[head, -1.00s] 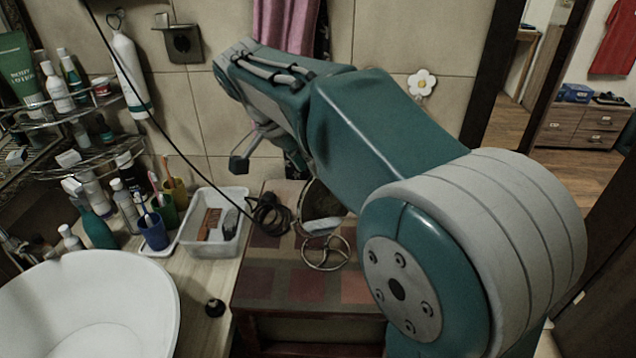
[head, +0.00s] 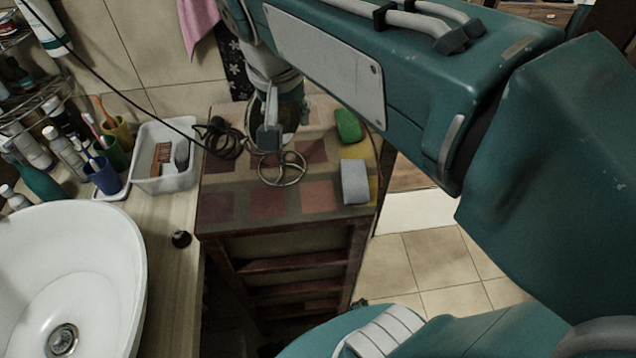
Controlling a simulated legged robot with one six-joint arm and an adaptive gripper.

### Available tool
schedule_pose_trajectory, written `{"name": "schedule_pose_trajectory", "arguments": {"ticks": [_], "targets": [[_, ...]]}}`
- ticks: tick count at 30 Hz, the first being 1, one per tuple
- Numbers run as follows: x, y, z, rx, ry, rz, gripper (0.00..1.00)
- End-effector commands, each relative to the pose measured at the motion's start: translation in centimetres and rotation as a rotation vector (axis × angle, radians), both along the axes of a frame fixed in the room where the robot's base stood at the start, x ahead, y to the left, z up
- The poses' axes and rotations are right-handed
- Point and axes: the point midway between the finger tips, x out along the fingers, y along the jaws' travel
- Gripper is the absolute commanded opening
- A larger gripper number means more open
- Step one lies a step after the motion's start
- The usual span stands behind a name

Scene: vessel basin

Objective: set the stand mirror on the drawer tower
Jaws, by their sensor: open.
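The stand mirror shows at the top of the drawer tower (head: 218,208). Its round wire base with spokes (head: 283,182) shows over the checked top. Its round disc is mostly hidden behind my gripper; I cannot tell whether the mirror stands upright or lies tilted. My gripper (head: 277,132) is open and points down at the mirror disc, just behind the wire base. One finger passes in front of the disc; contact is unclear.
A green sponge (head: 348,125) and a grey-white block (head: 355,182) lie on the tower's right side. A coiled black cable (head: 222,140) lies at its back left. A white bin (head: 165,185), cups and the basin (head: 110,250) are left. Tiled floor shows right.

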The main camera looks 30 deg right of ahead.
Motion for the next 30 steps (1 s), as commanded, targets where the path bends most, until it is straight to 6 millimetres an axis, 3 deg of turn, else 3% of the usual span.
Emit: {"name": "schedule_pose_trajectory", "arguments": {"ticks": [1,6,12,30], "targets": [[-1.7,-0.4,-0.9,0.013,-0.024,0.058,0.49],[-6.0,-0.8,-4.3,0.026,-0.118,0.269,0.49],[-8.9,-0.8,-7.5,0.004,-0.204,0.422,0.49],[-9.3,-0.8,-8.1,-0.004,-0.218,0.452,0.49]]}}
